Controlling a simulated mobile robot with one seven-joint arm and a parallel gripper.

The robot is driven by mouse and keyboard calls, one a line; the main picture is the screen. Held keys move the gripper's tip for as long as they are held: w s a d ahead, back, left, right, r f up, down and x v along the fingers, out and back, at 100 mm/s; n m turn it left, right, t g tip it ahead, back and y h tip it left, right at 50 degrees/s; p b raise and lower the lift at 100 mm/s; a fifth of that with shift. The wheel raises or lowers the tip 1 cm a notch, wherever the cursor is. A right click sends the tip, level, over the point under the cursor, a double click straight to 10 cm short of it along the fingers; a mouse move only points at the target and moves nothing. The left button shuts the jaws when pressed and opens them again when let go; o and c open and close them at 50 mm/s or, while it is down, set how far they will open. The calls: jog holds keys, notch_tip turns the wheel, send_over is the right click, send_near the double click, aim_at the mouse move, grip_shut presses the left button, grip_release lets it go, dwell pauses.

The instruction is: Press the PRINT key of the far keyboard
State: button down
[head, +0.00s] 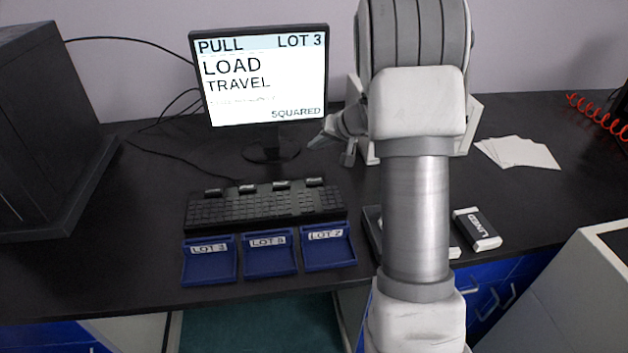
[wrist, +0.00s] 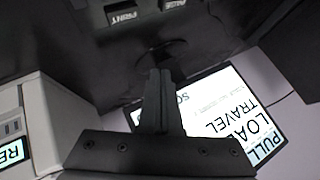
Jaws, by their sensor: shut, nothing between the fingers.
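A black keyboard (head: 265,207) lies on the dark bench in front of the monitor, with several raised labelled keys along its back edge. Those labels are too small to read in the head view. In the wrist view a dark key reading PRINT (wrist: 125,17) shows at the top edge, with a second labelled key (wrist: 172,4) to its right, partly cut off. My gripper (head: 317,142) is to the right of the monitor's base, behind and above the keyboard, apart from the keys. In the wrist view its fingers (wrist: 160,76) are shut and empty.
The monitor (head: 262,80) shows PULL, LOT 3, LOAD, TRAVEL. Blue trays (head: 208,275) labelled LOT stand before the keyboard. A pale machine (head: 470,125) stands behind my arm. A dark cabinet (head: 50,120) is at left. White sheets (head: 520,152) and a box (head: 477,229) lie right.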

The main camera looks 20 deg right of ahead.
jog(key=shift+f, duration=0.1)
jog(key=b, duration=0.4)
send_over(316, 183)
notch_tip(316, 183, down, 7)
jog(key=shift+r, duration=0.1)
jog(key=f+b, duration=0.1)
jog(key=b, duration=0.1)
jog(key=shift+d+f+b, duration=0.1)
jog(key=shift+f+b, duration=0.25)
jog(key=shift+f, duration=0.05)
jog(key=shift+f+b, duration=0.9)
jog(key=shift+b, duration=0.7)
dwell(2.0)
jog(key=shift+r, duration=0.9)
jog(key=shift+p, duration=0.3)
jog(key=shift+r+p, duration=1.25)
jog(key=shift+r, duration=1.25)
